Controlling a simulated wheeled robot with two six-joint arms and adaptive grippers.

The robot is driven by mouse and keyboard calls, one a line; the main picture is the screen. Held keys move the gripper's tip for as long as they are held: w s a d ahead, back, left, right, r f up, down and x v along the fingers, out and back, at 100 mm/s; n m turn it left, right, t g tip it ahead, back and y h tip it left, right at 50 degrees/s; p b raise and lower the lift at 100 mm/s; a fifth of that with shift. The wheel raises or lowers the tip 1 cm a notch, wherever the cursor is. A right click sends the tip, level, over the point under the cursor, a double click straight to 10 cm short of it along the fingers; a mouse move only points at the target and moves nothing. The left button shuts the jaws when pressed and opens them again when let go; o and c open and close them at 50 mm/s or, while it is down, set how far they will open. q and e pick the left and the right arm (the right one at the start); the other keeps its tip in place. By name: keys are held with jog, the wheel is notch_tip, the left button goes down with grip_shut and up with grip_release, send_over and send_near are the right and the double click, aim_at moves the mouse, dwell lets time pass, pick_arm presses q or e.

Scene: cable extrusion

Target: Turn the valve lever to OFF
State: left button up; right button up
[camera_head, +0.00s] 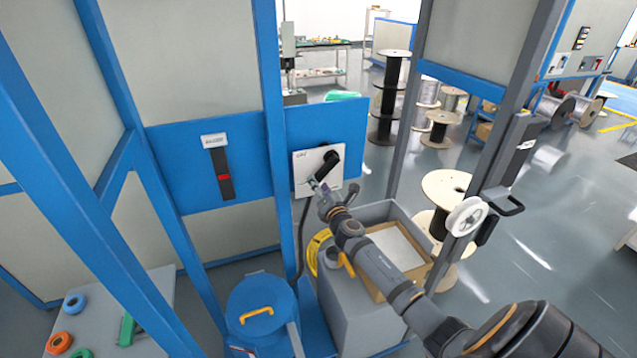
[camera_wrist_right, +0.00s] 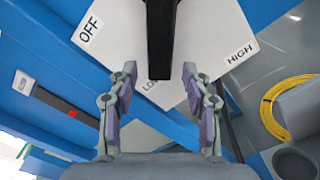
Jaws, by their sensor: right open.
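The black valve lever (camera_head: 328,164) sits on a white plate (camera_head: 302,176) on the blue panel. In the right wrist view, the lever (camera_wrist_right: 160,40) comes down from the top, its free end over the LOW label, which it partly hides. The plate (camera_wrist_right: 205,40) there also carries OFF at the left and HIGH at the right. My right gripper (camera_head: 317,188) is at the plate, by the lever's lower end. Its open fingers (camera_wrist_right: 160,76) appear on either side of the lever's end in the wrist view; contact cannot be told. My left gripper is not in view.
A dark slot indicator with a red mark (camera_head: 223,177) is on the panel to the left. Below are a blue drum with a yellow handle (camera_head: 257,310) and a grey bin (camera_head: 350,318). A grey post (camera_head: 412,110) and white spool (camera_head: 466,217) stand at the right.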

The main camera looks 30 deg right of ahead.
jog(key=shift+w+d, duration=0.1)
jog(key=shift+w, duration=0.4)
jog(key=shift+c, duration=0.4)
grip_shut()
